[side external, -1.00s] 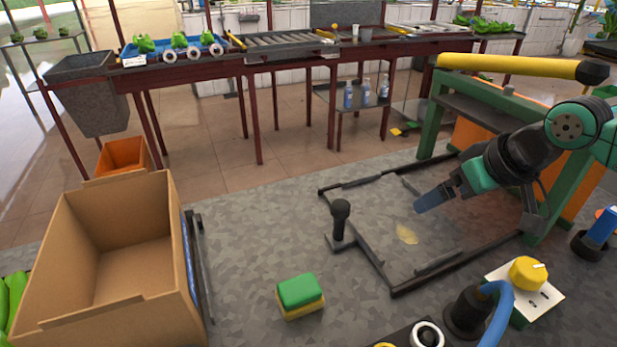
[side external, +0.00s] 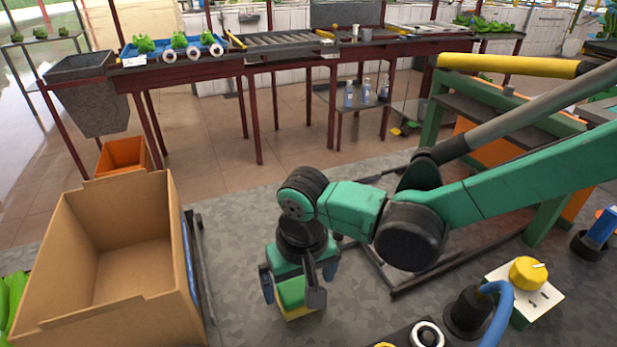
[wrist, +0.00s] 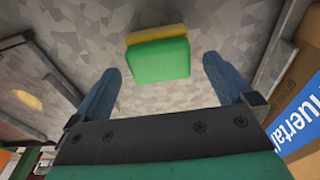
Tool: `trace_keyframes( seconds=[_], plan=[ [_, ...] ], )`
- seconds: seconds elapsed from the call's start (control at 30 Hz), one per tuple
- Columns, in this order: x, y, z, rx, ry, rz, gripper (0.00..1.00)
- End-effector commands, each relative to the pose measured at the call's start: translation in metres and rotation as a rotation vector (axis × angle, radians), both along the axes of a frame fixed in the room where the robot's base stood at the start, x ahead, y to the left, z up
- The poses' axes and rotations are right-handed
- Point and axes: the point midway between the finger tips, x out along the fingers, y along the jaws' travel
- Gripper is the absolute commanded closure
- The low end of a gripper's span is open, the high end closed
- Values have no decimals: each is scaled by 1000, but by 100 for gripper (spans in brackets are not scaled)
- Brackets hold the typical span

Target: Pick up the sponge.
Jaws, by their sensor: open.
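The sponge (side external: 293,298) is green on top with a yellow layer beneath. It lies on the grey speckled table, partly hidden by my gripper in the side external view. In the wrist view the sponge (wrist: 158,60) shows whole, just beyond and between the two blue fingertips. My gripper (side external: 293,290) points down at the sponge, with a finger on either side of it in the side view. In the wrist view my gripper (wrist: 160,85) is open, with a gap between each finger and the sponge. Nothing is held.
An open cardboard box (side external: 120,265) stands left of the sponge. A blue hose (side external: 497,315) and a yellow knob on a white box (side external: 527,273) are at the right front. A dark frame lies behind my arm. The table between box and sponge is clear.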

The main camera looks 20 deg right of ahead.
Motion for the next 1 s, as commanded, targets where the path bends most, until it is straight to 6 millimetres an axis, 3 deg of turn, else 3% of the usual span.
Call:
trace_keyframes(
  seconds=[0.2, 0.5, 0.57, 0.8, 1.0],
  plan=[
    [3, 0, -22, 1, -1, 0, 0],
    [4, 0, -26, 1, -1, 0, 0],
    [4, 0, -26, 1, -1, 0, 11],
    [4, 0, -26, 1, -1, 0, 78],
    [4, 0, -26, 1, -1, 0, 78]
  ],
)
